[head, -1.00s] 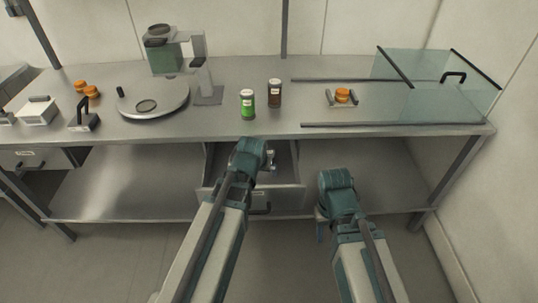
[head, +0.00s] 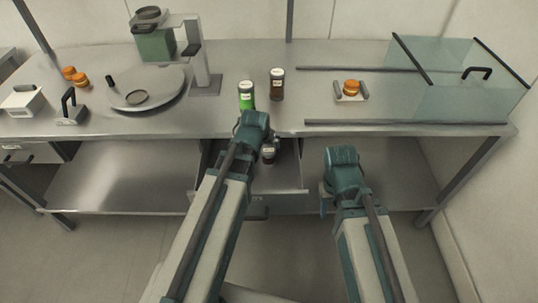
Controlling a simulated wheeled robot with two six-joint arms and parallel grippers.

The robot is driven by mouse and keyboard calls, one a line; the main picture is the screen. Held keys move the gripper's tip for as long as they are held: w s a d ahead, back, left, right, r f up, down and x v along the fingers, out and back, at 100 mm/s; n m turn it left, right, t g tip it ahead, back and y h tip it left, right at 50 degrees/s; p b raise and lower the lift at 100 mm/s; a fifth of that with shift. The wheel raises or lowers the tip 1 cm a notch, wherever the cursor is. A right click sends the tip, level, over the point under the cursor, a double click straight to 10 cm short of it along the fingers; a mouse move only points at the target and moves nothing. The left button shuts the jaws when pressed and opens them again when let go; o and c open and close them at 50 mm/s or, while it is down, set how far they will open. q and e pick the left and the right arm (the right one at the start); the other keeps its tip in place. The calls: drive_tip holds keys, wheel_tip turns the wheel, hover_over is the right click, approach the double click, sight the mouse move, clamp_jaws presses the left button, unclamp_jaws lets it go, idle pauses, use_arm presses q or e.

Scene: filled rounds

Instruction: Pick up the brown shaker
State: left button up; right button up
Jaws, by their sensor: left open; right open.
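The brown shaker (head: 277,88) stands upright on the steel worktop, with a pale lid and label. The green shaker (head: 246,97) stands just left of it, its lower part close behind my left gripper in the picture. My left gripper (head: 252,123) is at the table's front edge, in front of and left of the brown shaker, open and apart from it. My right gripper (head: 327,199) is open and low, below the tabletop in front of the shelf. Its fingers are mostly hidden by its wrist.
An open drawer (head: 290,178) below the table holds another shaker (head: 268,153). A round grey turntable (head: 165,88) and a green-bodied machine (head: 155,42) stand left. A small tray with an orange filled round (head: 351,87) and a glass case (head: 470,95) stand right.

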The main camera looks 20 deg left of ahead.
sight(268, 150)
use_arm(q)
drive_tip(key=b+x, duration=0.7)
drive_tip(key=x, duration=0.1)
drive_tip(key=shift+w+f, duration=0.15)
drive_tip(key=shift+f, duration=0.1)
drive_tip(key=b+x, duration=0.4)
drive_tip(key=x, duration=0.1)
drive_tip(key=shift+d+f+b, duration=0.15)
drive_tip(key=shift+b, duration=0.15)
drive_tip(key=c, duration=1.5)
drive_tip(key=shift+r+p, duration=0.3)
